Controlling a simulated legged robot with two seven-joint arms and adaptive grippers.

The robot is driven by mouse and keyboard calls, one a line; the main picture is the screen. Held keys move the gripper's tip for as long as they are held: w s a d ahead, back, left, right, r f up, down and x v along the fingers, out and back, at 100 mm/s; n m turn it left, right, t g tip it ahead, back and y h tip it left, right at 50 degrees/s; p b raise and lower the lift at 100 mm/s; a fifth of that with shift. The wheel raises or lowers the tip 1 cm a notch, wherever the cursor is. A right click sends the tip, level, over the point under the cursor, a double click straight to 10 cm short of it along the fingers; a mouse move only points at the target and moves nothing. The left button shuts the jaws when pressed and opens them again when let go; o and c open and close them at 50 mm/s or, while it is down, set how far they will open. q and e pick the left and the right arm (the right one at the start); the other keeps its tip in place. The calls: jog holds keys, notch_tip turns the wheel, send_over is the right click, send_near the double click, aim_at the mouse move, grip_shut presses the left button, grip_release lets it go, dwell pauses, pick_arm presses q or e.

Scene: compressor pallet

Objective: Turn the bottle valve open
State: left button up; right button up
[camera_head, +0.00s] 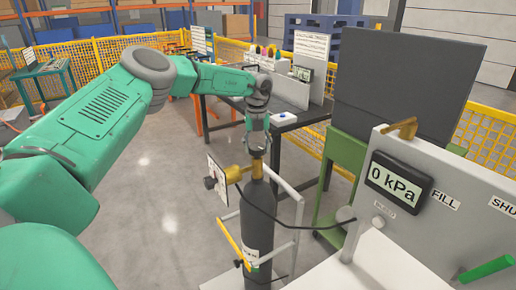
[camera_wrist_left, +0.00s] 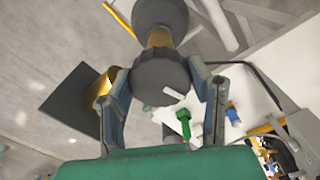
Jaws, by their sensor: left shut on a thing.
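A dark gas bottle (camera_head: 258,220) stands upright in a light metal frame in the head view. Its brass valve body (camera_head: 236,173) is at the top. My left gripper (camera_head: 257,154) reaches down onto the valve from above. In the left wrist view, the dark round valve knob (camera_wrist_left: 160,78) sits between the two fingers of the left gripper (camera_wrist_left: 162,88), which is shut on it. The bottle's dark shoulder (camera_wrist_left: 160,12) shows beyond the knob. In the head view the fingers largely hide the knob. My right gripper is in neither view.
A grey panel (camera_head: 440,165) at right has a display (camera_head: 395,184) reading 0 kPa, FILL lettering and a green handle (camera_head: 487,268). A black hose (camera_head: 287,222) runs near the bottle. A square plate (camera_head: 217,178) projects left of the valve. Open floor (camera_head: 150,220) lies left.

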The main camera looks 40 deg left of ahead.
aim_at(257, 146)
pick_arm(q)
jog(key=shift+n, duration=1.2)
jog(key=o, duration=1.2)
jog(key=shift+f, duration=0.1)
jog(key=shift+c, duration=0.2)
notch_tip(257, 146, up, 12)
jog(key=shift+w, duration=0.15)
jog(key=shift+a, duration=0.1)
jog(key=shift+f, duration=0.1)
